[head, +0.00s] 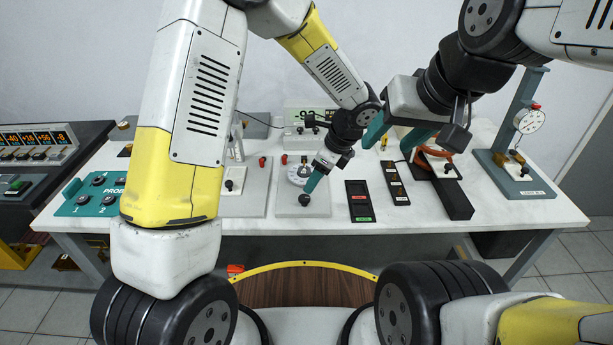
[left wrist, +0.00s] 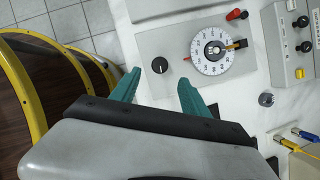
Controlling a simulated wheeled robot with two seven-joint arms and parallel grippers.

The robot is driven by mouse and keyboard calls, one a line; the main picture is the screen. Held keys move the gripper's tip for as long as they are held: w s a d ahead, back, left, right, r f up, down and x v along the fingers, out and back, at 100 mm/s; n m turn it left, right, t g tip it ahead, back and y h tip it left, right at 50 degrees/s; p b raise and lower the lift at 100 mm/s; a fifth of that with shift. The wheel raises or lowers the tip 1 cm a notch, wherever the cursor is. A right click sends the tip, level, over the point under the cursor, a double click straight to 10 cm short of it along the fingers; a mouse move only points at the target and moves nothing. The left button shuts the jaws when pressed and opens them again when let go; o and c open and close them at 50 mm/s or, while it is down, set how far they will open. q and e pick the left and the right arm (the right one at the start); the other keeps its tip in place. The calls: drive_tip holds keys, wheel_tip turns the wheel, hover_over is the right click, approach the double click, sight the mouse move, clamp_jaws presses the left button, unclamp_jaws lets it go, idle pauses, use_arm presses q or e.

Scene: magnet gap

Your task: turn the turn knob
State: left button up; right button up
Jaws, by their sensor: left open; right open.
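The turn knob, a round black knob (head: 304,200), sits on the front of a grey plate. It also shows in the left wrist view (left wrist: 159,65) with a light pointer mark on top. A white graduated dial (left wrist: 213,50) is on the same plate beside it. My left gripper (head: 311,186) is just above the knob in the head view. In the left wrist view its two teal fingers (left wrist: 160,79) are apart, with the knob beyond the gap between their tips; no contact shows. My right gripper (head: 393,138) is open above the table, away from the knob.
The white table (head: 350,225) carries several devices. A teal probe box (head: 92,199) is at the left, and a dark strip with red and green marks (head: 359,202) is right of the knob. A gauge stand (head: 512,165) is at the far right.

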sight(305, 197)
use_arm(q)
drive_tip(key=x, duration=0.8)
clamp_jaws()
drive_tip(key=shift+d+n, duration=0.1)
drive_tip(key=shift+n, duration=0.3)
drive_tip(key=n, duration=0.1)
drive_tip(key=n+g, duration=0.1)
drive_tip(key=n, duration=0.1)
drive_tip(key=shift+w+n+g+y, duration=0.25)
drive_tip(key=shift+n+g+y, duration=0.05)
drive_tip(key=shift+w+n+g, duration=0.15)
drive_tip(key=shift+n+g, duration=0.65)
drive_tip(key=shift+n, duration=1.4)
